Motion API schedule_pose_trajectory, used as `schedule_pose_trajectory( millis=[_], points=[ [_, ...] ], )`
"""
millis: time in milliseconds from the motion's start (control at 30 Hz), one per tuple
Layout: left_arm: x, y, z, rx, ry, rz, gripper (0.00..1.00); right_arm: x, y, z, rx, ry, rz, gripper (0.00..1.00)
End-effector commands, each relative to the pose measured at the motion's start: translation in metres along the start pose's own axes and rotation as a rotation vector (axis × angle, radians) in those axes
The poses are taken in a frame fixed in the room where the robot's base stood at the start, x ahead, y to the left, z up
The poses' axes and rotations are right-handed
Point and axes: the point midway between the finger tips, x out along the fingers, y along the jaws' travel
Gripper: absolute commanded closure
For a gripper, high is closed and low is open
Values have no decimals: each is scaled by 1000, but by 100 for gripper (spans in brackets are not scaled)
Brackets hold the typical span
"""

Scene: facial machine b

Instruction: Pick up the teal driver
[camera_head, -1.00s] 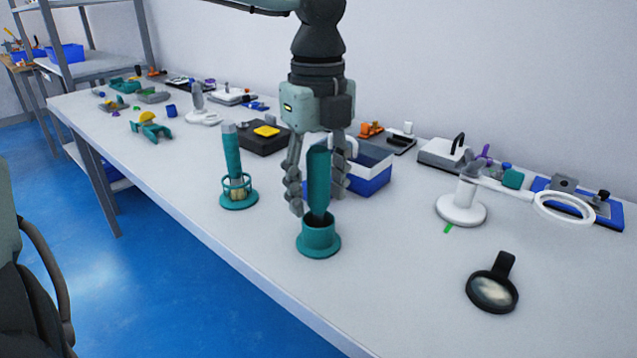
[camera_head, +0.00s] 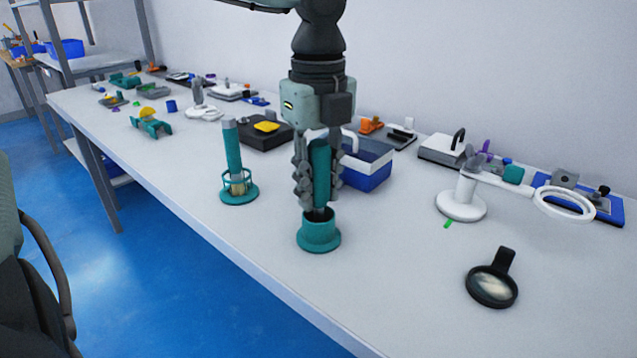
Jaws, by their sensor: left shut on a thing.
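The teal driver (camera_head: 321,172) stands upright, its lower end inside a round teal holder (camera_head: 318,238) near the table's front edge. My left gripper (camera_head: 320,190) reaches down from above and is shut on the driver's handle, one finger on each side. The handle's top is partly hidden under the gripper body. A second teal-handled tool (camera_head: 233,147) with a grey end stands in a teal ring holder (camera_head: 239,192) to the left. My right gripper is not in view.
A blue bin (camera_head: 371,180) stands just behind the gripper. A white magnifier stand (camera_head: 461,205) and a black hand lens (camera_head: 492,285) are on the right. A black box (camera_head: 262,141) with a yellow top lies behind left. The table's front is clear.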

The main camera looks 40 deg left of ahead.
Motion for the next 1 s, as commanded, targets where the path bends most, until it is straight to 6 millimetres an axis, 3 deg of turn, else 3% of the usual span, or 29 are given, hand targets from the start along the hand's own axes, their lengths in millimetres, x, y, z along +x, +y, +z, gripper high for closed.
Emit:
schedule_pose_trajectory(
  millis=[167,367,800,1000],
  points=[
    [-13,-1,0,-1,-3,-4,100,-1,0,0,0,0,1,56],
    [-44,1,3,-1,-2,-4,100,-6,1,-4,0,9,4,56],
    [-92,52,69,-1,0,-6,100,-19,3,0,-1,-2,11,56],
    [-105,66,86,0,0,-2,100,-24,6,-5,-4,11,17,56]
  ],
)
